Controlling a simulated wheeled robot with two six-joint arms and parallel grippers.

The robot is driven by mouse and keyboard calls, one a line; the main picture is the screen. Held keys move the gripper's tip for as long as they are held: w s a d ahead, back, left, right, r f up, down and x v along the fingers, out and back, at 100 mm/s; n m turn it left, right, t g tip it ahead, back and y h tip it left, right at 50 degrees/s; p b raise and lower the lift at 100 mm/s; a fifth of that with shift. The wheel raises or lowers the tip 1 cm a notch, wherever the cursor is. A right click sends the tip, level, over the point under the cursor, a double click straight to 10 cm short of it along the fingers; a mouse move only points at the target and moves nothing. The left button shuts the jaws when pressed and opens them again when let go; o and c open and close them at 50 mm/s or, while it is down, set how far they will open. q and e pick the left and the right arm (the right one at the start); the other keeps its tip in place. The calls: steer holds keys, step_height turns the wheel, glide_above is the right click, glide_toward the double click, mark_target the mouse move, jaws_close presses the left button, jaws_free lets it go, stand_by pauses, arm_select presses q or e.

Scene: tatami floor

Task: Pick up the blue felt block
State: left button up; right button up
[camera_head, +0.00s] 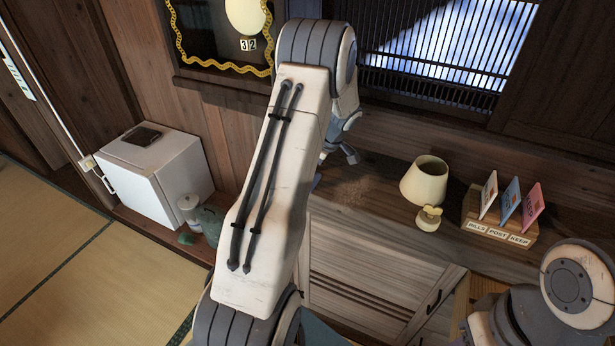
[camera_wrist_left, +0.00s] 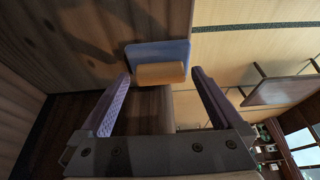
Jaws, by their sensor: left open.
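In the left wrist view, a flat blue slab (camera_wrist_left: 158,50) with a tan block (camera_wrist_left: 160,73) against it lies ahead of my left gripper (camera_wrist_left: 160,76). The slab looks like the blue felt block. The gripper's fingers are apart, with the tan part lined up between their tips; I cannot tell whether they touch it. In the head view, my left gripper (camera_head: 344,152) is over the wooden counter, partly hidden by my arm. My right gripper is not in view.
On the counter (camera_head: 385,215) stand a cream lamp (camera_head: 424,181) and a card holder (camera_head: 500,230) with cards, right of my left gripper. A white box-like cabinet (camera_head: 155,175) stands at left. A slatted window (camera_head: 430,50) backs the counter.

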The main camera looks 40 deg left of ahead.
arm_select(q)
steer(key=shift+c, duration=0.3)
steer(key=c, duration=1.2)
steer(key=shift+c, duration=0.2)
steer(key=shift+r+b, duration=0.4)
steer(key=shift+r, duration=0.25)
step_height(320, 180, up, 3)
steer(key=shift+f+b, duration=0.1)
steer(key=shift+b, duration=0.5)
steer(key=d+r+b, duration=0.1)
steer(key=d+r, duration=0.2)
steer(key=d, duration=0.3)
steer(key=s+d+r+b, duration=0.1)
steer(key=d+r+b, duration=0.1)
steer(key=d+r, duration=0.2)
steer(key=shift+d, duration=0.85)
